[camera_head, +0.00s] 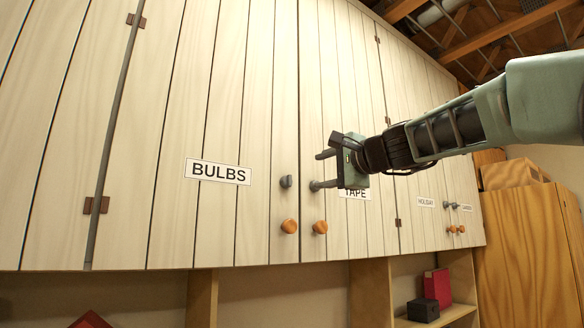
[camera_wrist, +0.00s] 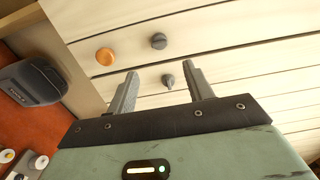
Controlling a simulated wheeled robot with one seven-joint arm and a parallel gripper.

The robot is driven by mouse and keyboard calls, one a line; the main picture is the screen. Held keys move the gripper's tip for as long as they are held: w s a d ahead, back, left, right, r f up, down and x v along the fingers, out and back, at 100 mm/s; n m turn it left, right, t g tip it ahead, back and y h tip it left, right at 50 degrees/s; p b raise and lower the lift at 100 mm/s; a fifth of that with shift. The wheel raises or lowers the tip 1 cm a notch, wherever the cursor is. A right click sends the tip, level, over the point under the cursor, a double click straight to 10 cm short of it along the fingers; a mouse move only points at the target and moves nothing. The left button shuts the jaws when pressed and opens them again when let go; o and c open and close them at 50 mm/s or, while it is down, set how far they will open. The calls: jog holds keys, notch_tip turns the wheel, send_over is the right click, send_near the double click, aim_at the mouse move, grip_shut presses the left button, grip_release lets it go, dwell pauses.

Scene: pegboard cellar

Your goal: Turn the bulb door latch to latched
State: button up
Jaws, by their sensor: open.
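The bulb door (camera_head: 222,120), pale planks with a BULBS label, is closed. Its small dark grey latch (camera_head: 286,182) stands upright above a round orange knob (camera_head: 289,226). In the wrist view this latch (camera_wrist: 158,41) lies beyond the fingertips, beside the orange knob (camera_wrist: 105,56). My gripper (camera_head: 322,170) is open and empty, in front of the tape door to the right of the bulb latch. In the wrist view, its fingers (camera_wrist: 162,80) frame a second grey latch (camera_wrist: 168,80), seemingly the tape door's, with a pointed end. I see no clear contact.
The tape door's orange knob (camera_head: 320,227) is just below my gripper, and the TAPE label (camera_head: 355,194) is partly hidden. Holiday doors (camera_head: 425,202) continue right. Open shelves below hold a red box (camera_head: 437,288) and dark box (camera_head: 422,310). A wooden cabinet (camera_head: 528,250) stands far right.

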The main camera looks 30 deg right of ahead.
aim_at(291, 181)
jog(key=w+p, duration=0.5)
jog(key=w, duration=0.8)
jog(key=shift+w+a, duration=0.1)
jog(key=shift+a, duration=0.05)
jog(key=shift+f, duration=0.1)
jog(key=c, duration=1)
